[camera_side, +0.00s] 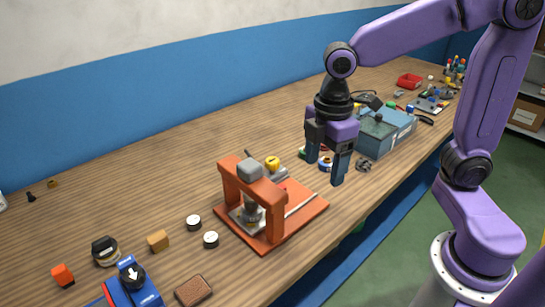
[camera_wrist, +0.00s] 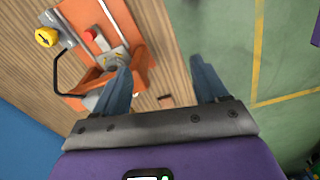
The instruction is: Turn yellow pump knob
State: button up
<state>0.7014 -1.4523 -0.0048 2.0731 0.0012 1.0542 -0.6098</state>
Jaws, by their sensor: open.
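The yellow pump knob (camera_side: 272,162) sits just behind the orange press (camera_side: 245,170) on the wooden bench in the side view. In the wrist view the yellow knob (camera_wrist: 46,37) shows at the upper left, with a dark arrow mark on its face, beside the orange press base (camera_wrist: 128,25). My gripper (camera_side: 326,170) is open and empty, pointing down above the bench to the right of the knob. In the wrist view its two fingers (camera_wrist: 165,85) are spread apart, with the left one overlapping the press. The knob lies outside the fingers, to their upper left.
A grey-blue toolbox (camera_side: 390,138) stands behind and right of my gripper, with small items near it. White-topped discs (camera_side: 211,239), a wooden block (camera_side: 158,240) and a blue device (camera_side: 132,284) lie left of the press. The bench's front edge runs close by.

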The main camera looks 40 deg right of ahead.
jog(key=w+d+r+n, duration=0.1)
jog(key=w+n, duration=0.1)
jog(key=w, duration=1.2)
jog(key=n, duration=0.3)
send_near(273, 160)
notch_tip(273, 160, down, 9)
jog(key=shift+w+r, duration=0.1)
jog(key=shift+w, duration=0.1)
jog(key=c, duration=1.1)
jog(key=shift+o, duration=0.2)
